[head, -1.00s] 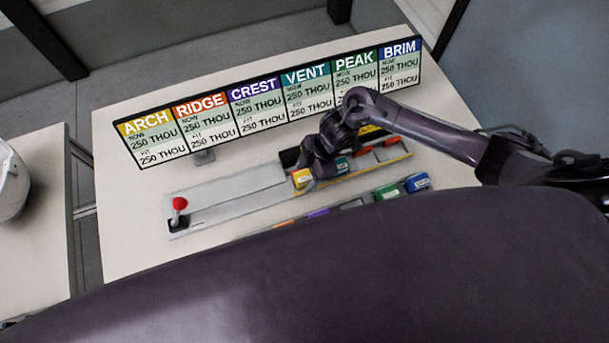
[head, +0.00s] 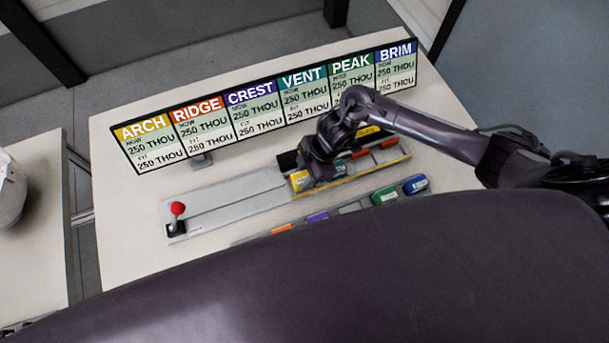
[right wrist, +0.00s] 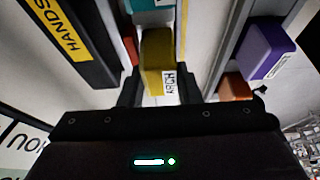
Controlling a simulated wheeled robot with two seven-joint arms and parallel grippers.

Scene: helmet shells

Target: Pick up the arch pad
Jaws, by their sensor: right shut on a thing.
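The yellow arch pad (head: 299,181) is at the left end of the row of coloured pads in the rack on the table. My right gripper (head: 314,172) is down over it. In the right wrist view the arch pad (right wrist: 156,62) stands between the two dark fingers, its white label towards the camera, and the gripper is shut on it. I cannot tell whether the pad is clear of the rack. The gripper partly hides it in the head view. My left gripper is not in view.
A sign board (head: 270,105) stands behind the rack. A red-knobbed lever (head: 177,209) is at the left end of the long grey fixture. A front row holds orange, purple (head: 317,216), green (head: 384,195) and blue (head: 415,184) pads.

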